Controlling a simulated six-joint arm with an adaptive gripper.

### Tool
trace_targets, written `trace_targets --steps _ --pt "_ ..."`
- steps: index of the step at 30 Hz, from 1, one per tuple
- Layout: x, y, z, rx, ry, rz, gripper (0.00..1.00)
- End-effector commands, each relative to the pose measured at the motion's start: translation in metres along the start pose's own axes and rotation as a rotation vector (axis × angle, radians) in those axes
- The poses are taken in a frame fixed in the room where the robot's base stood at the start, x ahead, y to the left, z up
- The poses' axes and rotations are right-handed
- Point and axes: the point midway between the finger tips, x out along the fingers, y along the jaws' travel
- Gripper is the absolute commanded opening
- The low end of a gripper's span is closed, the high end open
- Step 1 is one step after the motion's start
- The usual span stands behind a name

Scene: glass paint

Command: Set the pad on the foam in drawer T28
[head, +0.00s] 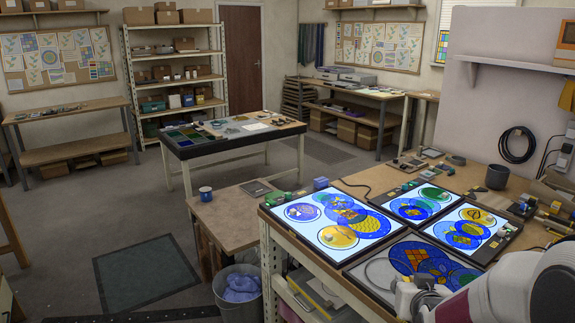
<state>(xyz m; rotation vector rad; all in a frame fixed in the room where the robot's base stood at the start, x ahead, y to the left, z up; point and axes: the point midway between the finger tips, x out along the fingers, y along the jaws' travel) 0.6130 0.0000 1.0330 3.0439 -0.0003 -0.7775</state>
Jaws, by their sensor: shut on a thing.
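My white arm enters at the lower right, and my gripper (420,297) is at its left end, low over the front of the bench by the lower-right light panel. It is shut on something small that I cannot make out. I cannot pick out the pad as a separate thing. No drawer marked T28 and no foam can be told in this view. Below the bench top, a pale shelf or drawer (318,297) with flat items shows, partly cut off by the lower edge.
Lit panels with round blue and yellow glass pieces (340,222) cover the bench (350,182). A dark mug (497,177) and tools stand at its right. A wooden side table (228,222) holds a blue mug (206,194). A bin (238,290) stands below. The floor at left is open.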

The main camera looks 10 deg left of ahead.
Motion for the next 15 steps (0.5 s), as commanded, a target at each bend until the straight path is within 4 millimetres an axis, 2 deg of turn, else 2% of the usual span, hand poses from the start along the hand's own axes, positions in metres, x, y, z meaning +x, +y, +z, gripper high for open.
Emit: trace_targets --steps 8,15 --pt "0.0 -0.002 0.0 -0.001 0.0 -0.003 0.0" --pt "0.0 -0.024 0.001 -0.02 0.0 -0.036 0.0"
